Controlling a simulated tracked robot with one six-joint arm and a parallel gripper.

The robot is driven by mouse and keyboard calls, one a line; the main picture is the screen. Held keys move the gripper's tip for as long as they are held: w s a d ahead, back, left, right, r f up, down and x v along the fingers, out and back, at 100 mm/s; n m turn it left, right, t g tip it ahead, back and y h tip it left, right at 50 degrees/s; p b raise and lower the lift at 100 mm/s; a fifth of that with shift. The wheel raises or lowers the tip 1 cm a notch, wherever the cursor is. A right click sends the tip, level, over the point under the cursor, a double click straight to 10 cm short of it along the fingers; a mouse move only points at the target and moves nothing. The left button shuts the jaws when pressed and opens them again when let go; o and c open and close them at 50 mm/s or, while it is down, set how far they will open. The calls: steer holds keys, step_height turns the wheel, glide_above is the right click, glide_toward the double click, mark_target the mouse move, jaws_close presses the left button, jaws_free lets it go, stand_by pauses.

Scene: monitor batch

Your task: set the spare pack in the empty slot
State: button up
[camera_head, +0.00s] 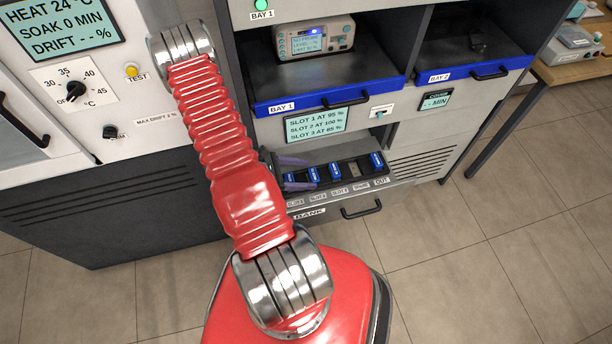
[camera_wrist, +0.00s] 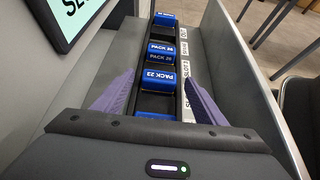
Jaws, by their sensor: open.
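The open bank drawer (camera_head: 345,196) holds a row of slots with several blue packs. A gap, the empty slot (camera_head: 355,169), lies between the rightmost pack (camera_head: 377,160) and the other packs; it shows dark in the wrist view (camera_wrist: 163,32). I cannot tell which pack is the spare. In the wrist view, Pack 22 (camera_wrist: 160,79) sits nearer than Pack 26 (camera_wrist: 160,52). A still nearer pack (camera_wrist: 155,117) is partly hidden by my gripper. My gripper (camera_wrist: 159,76) is open and empty over the row's left end, its purple fingers on either side of the row.
A display (camera_head: 316,123) above the drawer lists percentages for slots 1 to 3. Above it, Bay 1 (camera_head: 330,94) holds a monitor (camera_head: 314,40), and Bay 2 (camera_head: 480,75) stands beside it. The floor (camera_head: 480,240) at the right is clear.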

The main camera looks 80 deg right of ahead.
steer(key=v, duration=1)
steer(key=shift+w+a+r, duration=0.15)
steer(key=shift+w+a, duration=0.1)
steer(key=shift+w, duration=0.05)
stand_by(0.4)
steer(key=w+a+r+m+t, duration=0.2)
steer(key=w+a+r, duration=0.2)
steer(key=r, duration=0.3)
steer(key=w+a+r+m+t+y, duration=0.1)
steer(key=w+a+r+t, duration=0.1)
steer(key=w+a+r, duration=0.35)
steer(key=w+a+r+m+t, duration=0.2)
steer(key=w+a+r, duration=0.1)
steer(key=r, duration=0.5)
steer(key=a+r+t+y, duration=0.2)
steer(key=a+r+t, duration=0.3)
steer(key=a+r, duration=0.4)
steer(key=a+r+m+t+y, duration=0.1)
steer(key=a+r+t+y, duration=0.2)
steer(key=a+r, duration=0.6)
steer(key=a+t, duration=0.2)
steer(key=a, duration=0.3)
steer(key=shift+s+r, duration=0.25)
steer(key=shift+r, duration=0.05)
